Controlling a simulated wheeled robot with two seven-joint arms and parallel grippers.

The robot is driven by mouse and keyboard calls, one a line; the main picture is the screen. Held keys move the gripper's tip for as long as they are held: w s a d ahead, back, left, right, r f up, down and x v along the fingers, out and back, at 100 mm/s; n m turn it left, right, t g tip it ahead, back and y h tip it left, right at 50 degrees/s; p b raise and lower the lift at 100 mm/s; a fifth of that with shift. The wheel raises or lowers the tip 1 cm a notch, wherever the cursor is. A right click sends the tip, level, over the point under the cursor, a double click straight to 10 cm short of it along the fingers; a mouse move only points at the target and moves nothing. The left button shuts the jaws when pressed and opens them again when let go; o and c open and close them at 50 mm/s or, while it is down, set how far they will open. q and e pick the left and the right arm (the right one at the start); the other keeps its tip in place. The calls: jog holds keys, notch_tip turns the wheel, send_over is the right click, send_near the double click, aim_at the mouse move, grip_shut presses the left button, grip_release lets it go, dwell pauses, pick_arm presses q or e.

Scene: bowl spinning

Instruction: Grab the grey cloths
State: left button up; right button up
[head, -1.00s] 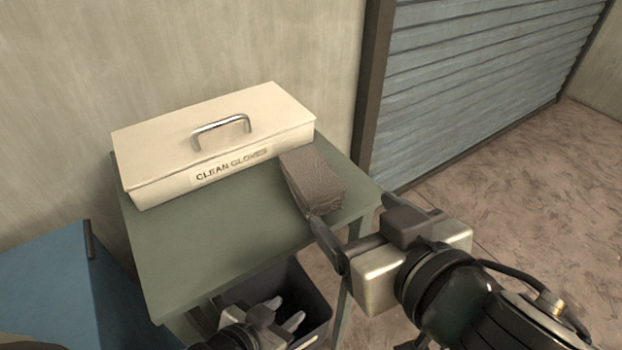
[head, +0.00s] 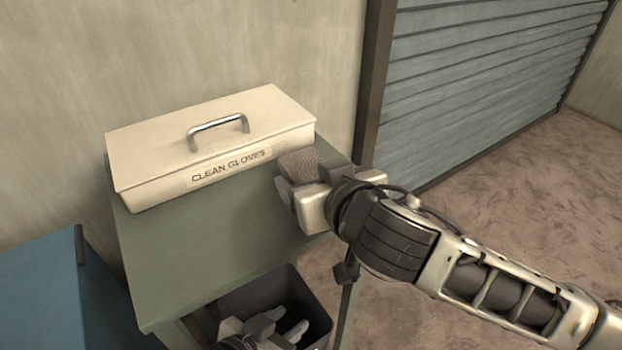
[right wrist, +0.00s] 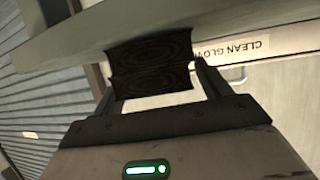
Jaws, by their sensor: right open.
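The grey cloths (head: 308,162) are a folded stack at the right end of the green table, beside the white box. My right gripper (head: 300,183) is at the stack and hides much of it. In the right wrist view the stack (right wrist: 150,65) shows dark between the two spread fingers of the open gripper (right wrist: 156,85). I cannot tell whether the fingers touch it. My left gripper (head: 281,322) is low, over the dark bin, with its fingers apart and nothing seen between them.
The white box (head: 210,145) labelled "CLEAN GLOVES" stands at the back of the green table (head: 205,245). A dark bin (head: 318,305) sits below the table's front. A blue surface (head: 40,295) is at left. The table's middle is clear.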

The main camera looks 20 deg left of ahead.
jog(key=shift+x, duration=0.75)
jog(key=c, duration=1.1)
